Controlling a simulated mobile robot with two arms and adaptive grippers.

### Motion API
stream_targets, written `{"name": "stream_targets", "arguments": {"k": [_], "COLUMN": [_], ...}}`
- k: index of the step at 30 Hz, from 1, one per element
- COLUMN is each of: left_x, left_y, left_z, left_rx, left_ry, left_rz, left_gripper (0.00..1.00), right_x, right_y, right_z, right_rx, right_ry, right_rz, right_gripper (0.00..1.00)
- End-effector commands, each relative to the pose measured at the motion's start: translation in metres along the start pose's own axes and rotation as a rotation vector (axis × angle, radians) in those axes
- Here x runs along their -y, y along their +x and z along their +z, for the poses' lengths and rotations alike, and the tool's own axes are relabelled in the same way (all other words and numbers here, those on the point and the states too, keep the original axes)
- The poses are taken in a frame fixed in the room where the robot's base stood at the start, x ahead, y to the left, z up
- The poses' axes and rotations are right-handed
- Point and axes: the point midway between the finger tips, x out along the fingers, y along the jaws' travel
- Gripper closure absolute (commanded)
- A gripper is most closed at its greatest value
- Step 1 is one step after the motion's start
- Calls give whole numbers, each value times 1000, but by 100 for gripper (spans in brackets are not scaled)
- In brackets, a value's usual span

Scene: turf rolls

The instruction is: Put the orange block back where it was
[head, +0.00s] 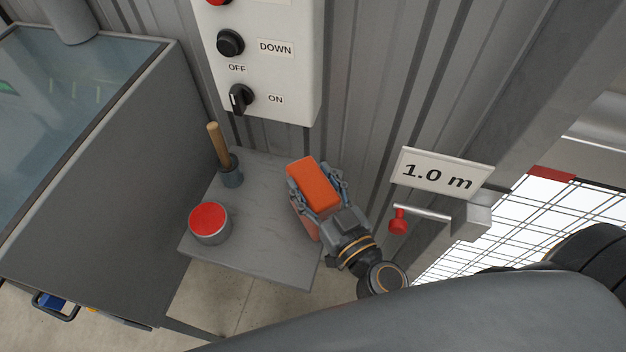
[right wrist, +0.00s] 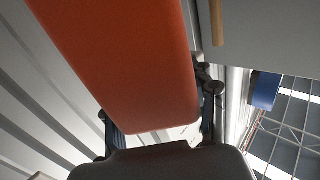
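The orange block (head: 314,184) is between the two fingers of my right gripper (head: 317,187), which is shut on it. The block is over the right part of the small grey shelf (head: 250,250). Whether it touches the shelf cannot be told. In the right wrist view the orange block (right wrist: 120,60) runs out between the fingers of my right gripper (right wrist: 160,115). A dull reddish-brown thing (head: 302,223) shows partly beneath the gripper, mostly hidden. My left gripper is not in view.
A red-topped round tin (head: 209,223) and a wooden handle in a grey cup (head: 225,160) stand on the shelf's left side. A control box (head: 262,60) is on the wall behind. A red-knobbed lever (head: 398,222) sits right of my gripper, under a "1.0 m" sign (head: 440,174).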

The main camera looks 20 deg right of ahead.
Motion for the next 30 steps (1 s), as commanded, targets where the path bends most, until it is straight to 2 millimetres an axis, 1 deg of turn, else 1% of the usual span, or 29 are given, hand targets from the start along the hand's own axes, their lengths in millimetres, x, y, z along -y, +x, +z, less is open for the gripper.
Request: {"name": "stream_targets", "arguments": {"k": [1,3,11,15,17,20,30], "left_x": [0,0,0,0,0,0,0], "left_y": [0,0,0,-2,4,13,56], "left_z": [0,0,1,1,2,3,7], "left_rx": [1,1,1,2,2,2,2], "left_ry": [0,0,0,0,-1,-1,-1], "left_rz": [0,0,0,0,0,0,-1], "left_gripper": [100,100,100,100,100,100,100], "right_x": [0,0,0,0,0,0,1], "right_y": [0,0,0,-1,-8,-23,-88], "right_z": [0,0,0,-3,1,3,6], "right_rx": [1,1,1,1,3,4,7], "right_ry": [0,0,0,0,-1,-1,-2], "right_rz": [0,0,0,0,0,-1,-4], "right_gripper": [32,21,21,21,21,21,21]}}
